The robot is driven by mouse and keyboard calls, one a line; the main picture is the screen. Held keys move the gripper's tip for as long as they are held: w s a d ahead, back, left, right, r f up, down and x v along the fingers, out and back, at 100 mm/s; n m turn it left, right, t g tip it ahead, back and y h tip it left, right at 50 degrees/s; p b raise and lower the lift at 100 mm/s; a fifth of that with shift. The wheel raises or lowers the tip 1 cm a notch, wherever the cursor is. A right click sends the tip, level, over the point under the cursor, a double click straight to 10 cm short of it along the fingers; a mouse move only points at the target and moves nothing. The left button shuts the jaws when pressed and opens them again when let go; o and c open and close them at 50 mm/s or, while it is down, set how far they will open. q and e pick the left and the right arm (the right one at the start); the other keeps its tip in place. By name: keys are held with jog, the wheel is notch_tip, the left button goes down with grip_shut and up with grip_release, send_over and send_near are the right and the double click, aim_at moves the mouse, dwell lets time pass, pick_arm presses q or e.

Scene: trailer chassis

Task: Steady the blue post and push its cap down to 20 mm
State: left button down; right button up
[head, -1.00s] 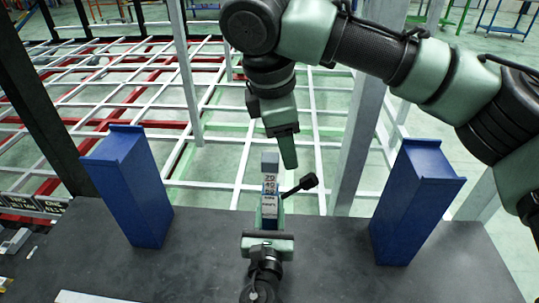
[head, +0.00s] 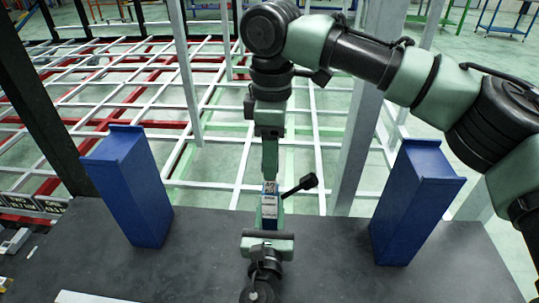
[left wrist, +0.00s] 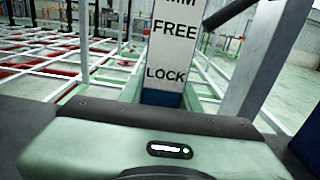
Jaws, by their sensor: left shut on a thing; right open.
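The blue post (head: 270,214) stands upright near the bench's far edge, with a pale marked scale (head: 270,187) on its upper part. A dark lever with a black knob (head: 308,181) sticks out to its right. The cap is hidden behind the fingers of my right gripper (head: 270,174), which is open and hangs over the post's top; contact is unclear. My left gripper (head: 268,236) is shut on the post low down from the near side. In the left wrist view, the post's white face (left wrist: 174,40) reads "FREE" and "LOCK"; its top is cut off.
Large blue blocks stand on the dark bench (head: 200,270), one at left (head: 135,190) and one at right (head: 412,205). A white lattice frame (head: 130,90) lies beyond the bench. A grey upright beam (head: 352,140) rises behind the post, to its right.

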jog(key=shift+f, duration=2.4)
grip_shut()
